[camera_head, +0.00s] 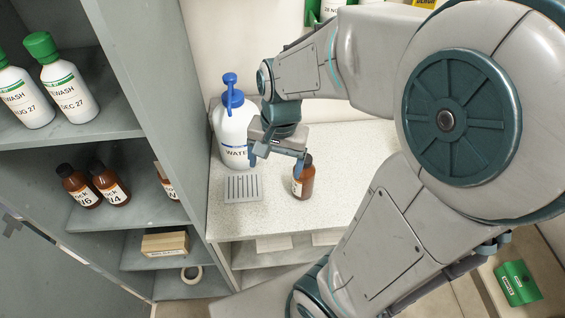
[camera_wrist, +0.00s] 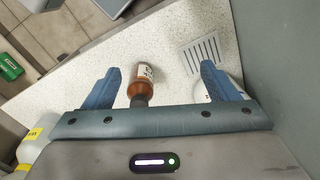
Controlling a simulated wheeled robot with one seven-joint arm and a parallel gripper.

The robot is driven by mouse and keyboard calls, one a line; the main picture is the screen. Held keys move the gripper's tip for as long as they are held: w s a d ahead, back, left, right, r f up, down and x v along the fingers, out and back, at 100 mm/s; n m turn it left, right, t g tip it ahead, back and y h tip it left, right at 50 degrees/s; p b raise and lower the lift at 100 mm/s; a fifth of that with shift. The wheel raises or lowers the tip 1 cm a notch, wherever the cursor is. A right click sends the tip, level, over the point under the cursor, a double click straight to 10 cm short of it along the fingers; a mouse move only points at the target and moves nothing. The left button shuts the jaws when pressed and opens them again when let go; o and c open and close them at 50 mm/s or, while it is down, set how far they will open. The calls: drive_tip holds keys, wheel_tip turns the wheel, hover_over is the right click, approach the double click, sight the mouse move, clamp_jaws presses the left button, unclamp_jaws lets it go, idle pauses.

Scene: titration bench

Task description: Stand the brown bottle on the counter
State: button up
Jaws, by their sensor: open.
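A brown bottle (camera_head: 304,180) with a dark cap and a white label stands upright on the speckled counter (camera_head: 340,190). It also shows in the wrist view (camera_wrist: 141,88), between my two blue fingers and nearer the left one. My gripper (camera_head: 277,163) is open and empty above the counter, with its right finger close by the bottle's cap. I cannot tell whether that finger touches the bottle. In the wrist view, my gripper (camera_wrist: 158,85) shows a clear gap on both sides of the bottle.
A white pump bottle labelled WATER (camera_head: 234,130) stands just behind and left of my gripper. A grey slotted plate (camera_head: 243,188) lies left of the brown bottle. A grey cabinet (camera_head: 190,110) at left holds white wash bottles (camera_head: 68,85) and brown bottles (camera_head: 108,183). Counter right of the bottle looks clear.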

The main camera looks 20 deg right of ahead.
drive_tip(key=s+r+n+t+h, duration=0.1)
drive_tip(key=s+r+n+t, duration=0.2)
drive_tip(key=s+r+n, duration=0.3)
drive_tip(key=shift+a+n, duration=0.4)
drive_tip(key=shift+n, duration=0.4)
drive_tip(key=shift+w, duration=0.1)
